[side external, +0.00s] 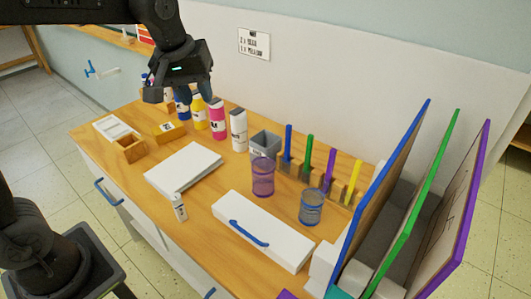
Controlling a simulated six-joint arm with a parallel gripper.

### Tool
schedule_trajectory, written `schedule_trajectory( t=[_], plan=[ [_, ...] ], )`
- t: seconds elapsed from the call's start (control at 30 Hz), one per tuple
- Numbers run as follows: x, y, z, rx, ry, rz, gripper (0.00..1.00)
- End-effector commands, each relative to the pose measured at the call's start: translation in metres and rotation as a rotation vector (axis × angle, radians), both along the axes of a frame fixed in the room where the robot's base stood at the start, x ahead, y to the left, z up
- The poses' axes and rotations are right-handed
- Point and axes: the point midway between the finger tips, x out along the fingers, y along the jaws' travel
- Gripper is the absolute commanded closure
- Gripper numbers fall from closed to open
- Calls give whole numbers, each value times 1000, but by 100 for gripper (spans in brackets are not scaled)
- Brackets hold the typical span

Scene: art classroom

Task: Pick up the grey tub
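A grey tub (266,143), square and open-topped, stands on the wooden counter near the wall. It is just right of a white bottle and behind the purple cup. My gripper (181,96) hangs above the back left of the counter, over the row of paint bottles, well left of the tub and higher than it. Its fingers point downward and appear spread, with nothing seen between them. The tub's lower front is partly hidden by the purple cup.
Paint bottles (217,120) and a white bottle (239,131) line the wall left of the tub. A purple cup (263,178) stands in front; a blue cup (311,207) is further right. Coloured upright sticks (308,152) stand right of it. A paper stack (188,168) lies front left.

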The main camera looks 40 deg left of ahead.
Motion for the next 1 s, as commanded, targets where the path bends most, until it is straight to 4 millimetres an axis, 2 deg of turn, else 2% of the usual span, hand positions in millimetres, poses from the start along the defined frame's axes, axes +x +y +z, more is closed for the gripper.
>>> schedule_trajectory(
  t=[0.03,0.2,0.4,0.5,0.6,0.7,0.87,1.0],
  plan=[
    [22,1,-7,-19,31,68,67],
    [86,4,-34,-74,106,311,67],
    [152,9,-88,-115,190,599,67],
    [175,11,-117,-125,223,724,67],
    [190,12,-140,-132,247,819,67],
    [198,13,-155,-134,259,880,67],
    [202,14,-170,-134,267,913,67],
    [201,14,-195,-133,271,914,67]
  ],
)
